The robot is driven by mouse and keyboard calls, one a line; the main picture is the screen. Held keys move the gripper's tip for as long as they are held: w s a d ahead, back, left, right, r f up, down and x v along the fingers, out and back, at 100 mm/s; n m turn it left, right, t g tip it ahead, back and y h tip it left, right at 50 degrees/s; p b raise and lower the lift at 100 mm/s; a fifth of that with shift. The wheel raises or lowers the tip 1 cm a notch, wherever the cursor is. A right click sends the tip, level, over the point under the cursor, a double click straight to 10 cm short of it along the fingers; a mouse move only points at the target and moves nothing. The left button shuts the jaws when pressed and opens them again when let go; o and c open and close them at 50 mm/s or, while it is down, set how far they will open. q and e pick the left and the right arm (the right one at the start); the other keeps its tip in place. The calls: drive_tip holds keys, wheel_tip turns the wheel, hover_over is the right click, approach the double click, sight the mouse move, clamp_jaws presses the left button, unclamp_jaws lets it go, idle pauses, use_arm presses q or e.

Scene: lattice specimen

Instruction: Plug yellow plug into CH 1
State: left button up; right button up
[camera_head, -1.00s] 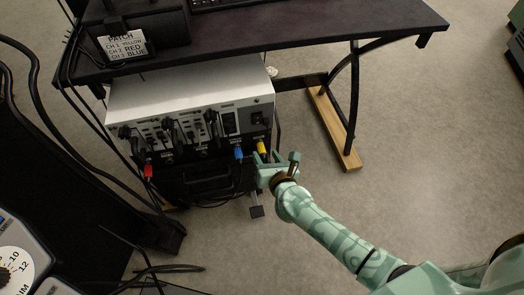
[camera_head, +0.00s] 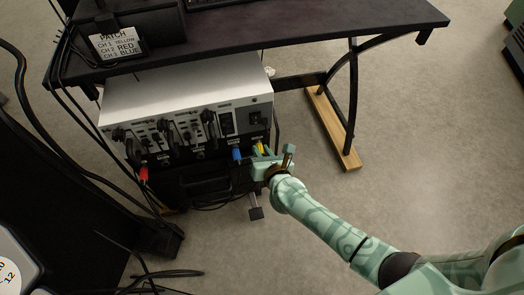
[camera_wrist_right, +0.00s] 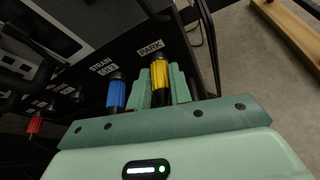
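The yellow plug (camera_head: 259,148) is at the front right of the grey instrument box (camera_head: 180,88). In the right wrist view the yellow plug (camera_wrist_right: 160,78) sits under a label reading PARK. My right gripper (camera_head: 262,157) is at this plug; in the wrist view its fingers (camera_wrist_right: 161,92) lie close along both sides and look shut on it. A blue plug (camera_wrist_right: 116,93) is just left, under a label starting STRAIN. A red plug (camera_head: 143,173) is at the far left of the box. I cannot make out the CH 1 label. My left gripper is out of view.
A card (camera_head: 118,43) lists PATCH, CH 1 yellow, CH 2 red, CH 3 blue. The dark desk top (camera_head: 270,36) overhangs the box. Black cables (camera_head: 75,135) hang at the left. The desk leg (camera_head: 350,105) stands right; the floor (camera_head: 420,160) beyond is clear.

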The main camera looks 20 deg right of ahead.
drive_tip(key=shift+s+a, duration=0.1)
drive_tip(key=shift+s, duration=0.6)
clamp_jaws()
idle(0.4)
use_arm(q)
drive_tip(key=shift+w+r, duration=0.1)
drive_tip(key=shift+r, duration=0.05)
use_arm(e)
drive_tip(key=shift+s+a, duration=0.15)
drive_tip(key=shift+s, duration=0.85)
drive_tip(key=shift+s+a, duration=0.15)
drive_tip(key=shift+s, duration=0.85)
